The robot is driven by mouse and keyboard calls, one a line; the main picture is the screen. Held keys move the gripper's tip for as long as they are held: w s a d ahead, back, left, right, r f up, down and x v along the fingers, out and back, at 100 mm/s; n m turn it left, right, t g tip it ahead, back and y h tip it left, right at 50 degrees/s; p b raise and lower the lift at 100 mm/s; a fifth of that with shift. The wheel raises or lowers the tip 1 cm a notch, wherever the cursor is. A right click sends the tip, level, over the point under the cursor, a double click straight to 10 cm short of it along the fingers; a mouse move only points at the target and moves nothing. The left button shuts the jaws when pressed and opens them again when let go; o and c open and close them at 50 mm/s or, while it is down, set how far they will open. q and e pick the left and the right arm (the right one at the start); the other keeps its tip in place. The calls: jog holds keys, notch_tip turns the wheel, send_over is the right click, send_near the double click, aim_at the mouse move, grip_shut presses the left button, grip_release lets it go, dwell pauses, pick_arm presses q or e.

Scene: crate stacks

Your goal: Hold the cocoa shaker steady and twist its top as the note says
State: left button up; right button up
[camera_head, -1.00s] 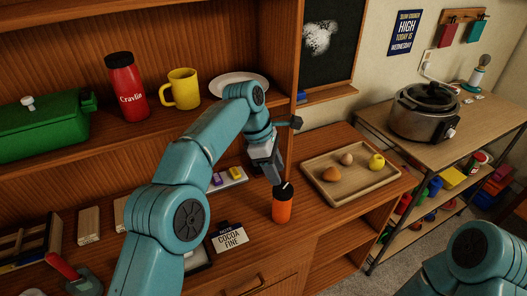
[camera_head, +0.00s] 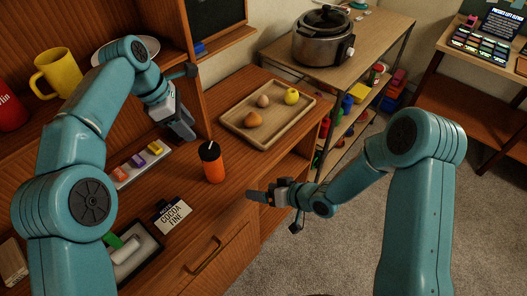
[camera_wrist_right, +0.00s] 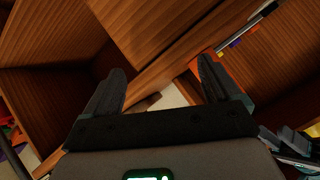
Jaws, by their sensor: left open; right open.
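The cocoa shaker (camera_head: 213,168), orange with a dark top that bears a white mark, stands upright on the wooden counter. The note card (camera_head: 173,215) reading "COCOA FINE" stands in front of it, to the lower left. My left gripper (camera_head: 184,131) is open, behind and to the upper left of the shaker, apart from it. My right gripper (camera_head: 258,196) is open and empty at the counter's front edge, to the lower right of the shaker.
A wooden tray (camera_head: 239,138) with several round foods lies behind and right of the shaker. A strip with colored blocks (camera_head: 122,174) and a framed tray (camera_head: 132,256) lie to the left. A slow cooker (camera_head: 322,48) stands on the side table.

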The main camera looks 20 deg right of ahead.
aim_at(212, 161)
jog(key=w+r+n+g+y, duration=0.2)
jog(key=r+n+y, duration=0.1)
jog(key=r+n, duration=0.3)
jog(key=w+r+n+g+y, duration=0.1)
jog(key=w+r+n+y, duration=0.1)
jog(key=r+n, duration=0.45)
jog(key=shift+m, duration=0.35)
jog(key=x, duration=1.5)
jog(key=shift+w+a+f, duration=0.1)
jog(key=shift+w+f, duration=0.05)
jog(key=shift+w, duration=0.05)
jog(key=shift+c, duration=0.3)
jog(key=c, duration=1.1)
